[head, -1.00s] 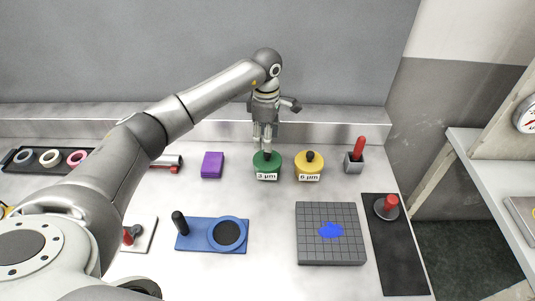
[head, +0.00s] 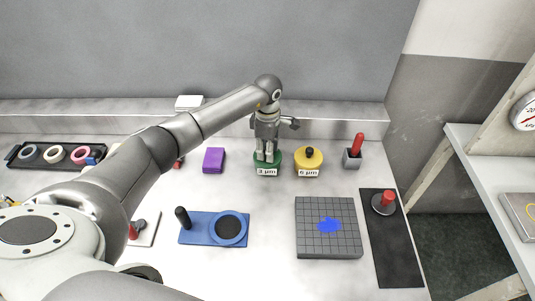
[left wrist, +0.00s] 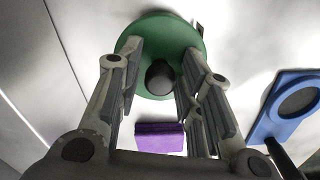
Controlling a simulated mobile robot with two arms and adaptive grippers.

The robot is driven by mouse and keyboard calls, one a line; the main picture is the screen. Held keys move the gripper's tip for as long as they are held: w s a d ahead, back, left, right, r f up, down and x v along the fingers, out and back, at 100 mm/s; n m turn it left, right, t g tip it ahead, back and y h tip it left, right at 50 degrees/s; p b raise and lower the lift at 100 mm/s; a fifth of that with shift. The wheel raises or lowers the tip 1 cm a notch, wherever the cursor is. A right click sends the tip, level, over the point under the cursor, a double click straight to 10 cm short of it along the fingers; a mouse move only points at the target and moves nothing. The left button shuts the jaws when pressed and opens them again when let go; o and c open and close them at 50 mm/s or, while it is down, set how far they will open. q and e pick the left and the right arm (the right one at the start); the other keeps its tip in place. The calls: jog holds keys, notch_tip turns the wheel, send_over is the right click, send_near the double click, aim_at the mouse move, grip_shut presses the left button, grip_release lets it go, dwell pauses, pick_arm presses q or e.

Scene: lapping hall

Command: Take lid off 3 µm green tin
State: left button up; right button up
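The green 3 µm tin (head: 267,171) stands upright on the bench, its label facing me. Its lid (left wrist: 160,30) shows from above in the left wrist view, with a dark round knob (left wrist: 160,76) in the middle. My left gripper (head: 267,157) points straight down over the lid and hides the knob in the head view. In the left wrist view its fingers (left wrist: 160,58) are apart, one on each side of the knob, with a gap to it on both sides. My right gripper is not in view.
The yellow 6 µm tin (head: 308,160) stands close right of the green tin. A purple block (head: 214,160) lies to the left. A blue base (head: 199,227) and a grey grooved plate (head: 328,245) lie in front, with clear bench between them and the tins.

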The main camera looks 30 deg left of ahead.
pick_arm(q)
grip_shut()
